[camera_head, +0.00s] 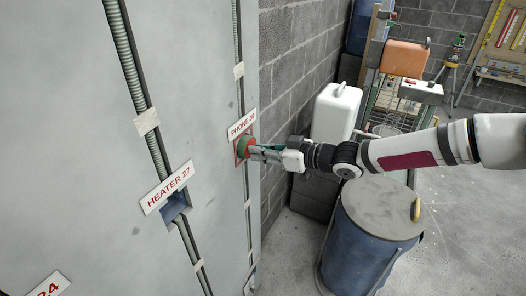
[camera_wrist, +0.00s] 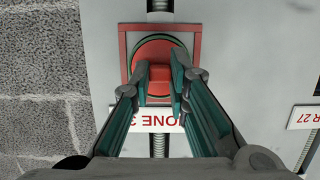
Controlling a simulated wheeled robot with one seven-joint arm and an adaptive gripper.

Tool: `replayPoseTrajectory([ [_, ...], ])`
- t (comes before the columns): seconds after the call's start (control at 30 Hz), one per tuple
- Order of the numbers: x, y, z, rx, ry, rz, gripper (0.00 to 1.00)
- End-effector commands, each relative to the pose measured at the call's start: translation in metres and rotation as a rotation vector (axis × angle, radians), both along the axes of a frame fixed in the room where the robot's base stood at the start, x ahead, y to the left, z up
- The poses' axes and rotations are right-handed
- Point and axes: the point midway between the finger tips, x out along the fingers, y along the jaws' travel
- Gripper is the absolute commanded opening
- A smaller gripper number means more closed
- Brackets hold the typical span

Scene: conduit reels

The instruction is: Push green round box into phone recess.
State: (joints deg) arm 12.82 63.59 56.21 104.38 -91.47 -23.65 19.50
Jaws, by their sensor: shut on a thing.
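The green round box (camera_wrist: 150,47) has a green rim, a red front face and a red block-shaped knob. In the wrist view it lies within the square outline of the red-framed phone recess (camera_wrist: 124,50). In the head view the recess (camera_head: 237,158) is in the grey wall below the PHONE sign (camera_head: 241,124), and the box's green side (camera_head: 241,149) shows at its opening. I cannot tell how deep the box sits. My gripper (camera_head: 254,150) points at the wall, and its fingers (camera_wrist: 166,82) are shut on the box's knob.
A HEATER 27 sign (camera_head: 167,187) and a blue recess (camera_head: 175,206) are to the left on the wall (camera_head: 70,130). Vertical conduits (camera_head: 128,70) run along it. A blue drum (camera_head: 365,245) and white canister (camera_head: 335,112) stand at right, near my arm.

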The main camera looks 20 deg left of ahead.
Motion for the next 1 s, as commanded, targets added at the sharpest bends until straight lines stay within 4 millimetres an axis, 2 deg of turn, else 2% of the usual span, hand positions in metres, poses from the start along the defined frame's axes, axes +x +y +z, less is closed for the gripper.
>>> replayPoseTrajectory([
  [1.0,0.001,0.017,0.000,0.000,0.000,0.000,0.00],
])
